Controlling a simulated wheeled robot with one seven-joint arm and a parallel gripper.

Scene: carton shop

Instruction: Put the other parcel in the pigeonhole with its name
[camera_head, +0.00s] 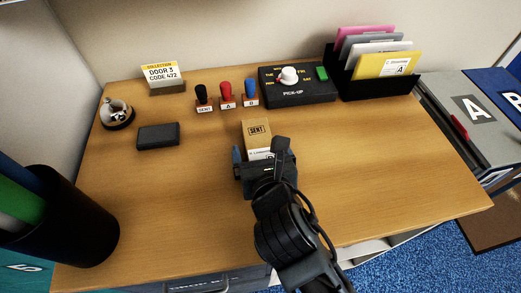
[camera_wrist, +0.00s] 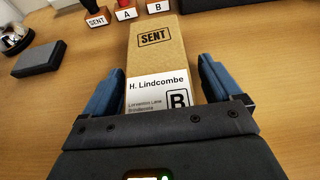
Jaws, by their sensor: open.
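A brown cardboard parcel (camera_head: 256,132) lies on the desk, stamped SENT. In the wrist view the parcel (camera_wrist: 155,62) has a white label reading H. Lindcombe, with a boxed letter B. My gripper (camera_head: 262,154) is over the parcel's near end. In the wrist view my gripper (camera_wrist: 160,68) is open, with one blue finger on each side of the parcel; a gap shows by the left finger, and contact on the right is hard to judge. The parcel's near end is hidden by my gripper. No pigeonhole is clearly recognisable in either view.
The desk (camera_head: 180,200) also holds stamps (camera_head: 226,95), a PICK-UP box (camera_head: 297,87), a folder rack (camera_head: 380,87), a dark pad (camera_head: 158,135), a bell (camera_head: 117,113) and a door-code sign (camera_head: 163,78). A grey A surface (camera_head: 460,85) and blue B surface (camera_head: 505,90) stand right.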

